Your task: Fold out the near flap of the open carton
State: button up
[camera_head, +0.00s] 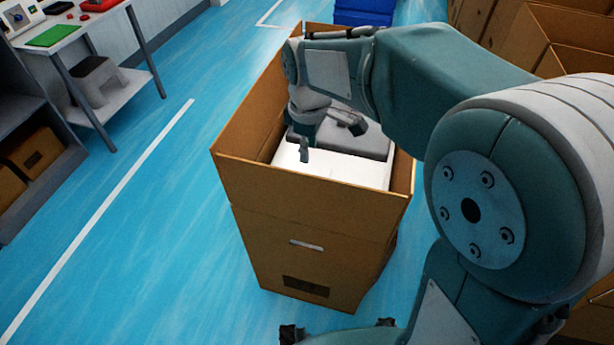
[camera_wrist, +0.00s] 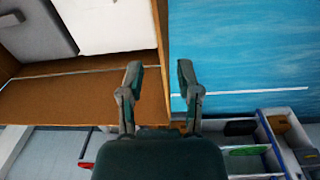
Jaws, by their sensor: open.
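The open carton (camera_head: 290,245) stands on the blue floor in the head view, its flaps upright. The near flap (camera_head: 315,192) stands up along the side closest to me, above a crease. A white and grey item (camera_head: 335,168) lies inside. My gripper (camera_head: 331,141) is over the carton opening, pointing down, with its fingers apart and empty. In the wrist view, my open gripper (camera_wrist: 158,72) has a brown carton panel edge (camera_wrist: 162,50) showing between its fingertips; I cannot tell how far below it lies. The white and grey item shows there at upper left (camera_wrist: 105,22).
More open cartons (camera_head: 560,35) stand at the upper right. A table (camera_head: 75,30) and a shelf with brown boxes (camera_head: 35,160) are at the left. A blue object (camera_head: 365,12) lies beyond the carton. The floor left of the carton is clear.

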aim_at(305, 174)
jog(key=shift+w+a+f+n, duration=0.25)
jog(key=shift+w+f+n, duration=0.2)
jog(key=shift+f, duration=0.1)
jog(key=shift+d+f, duration=0.1)
jog(key=shift+f, duration=0.2)
notch_tip(305, 174, down, 8)
jog(key=shift+f, duration=1.05)
grip_shut()
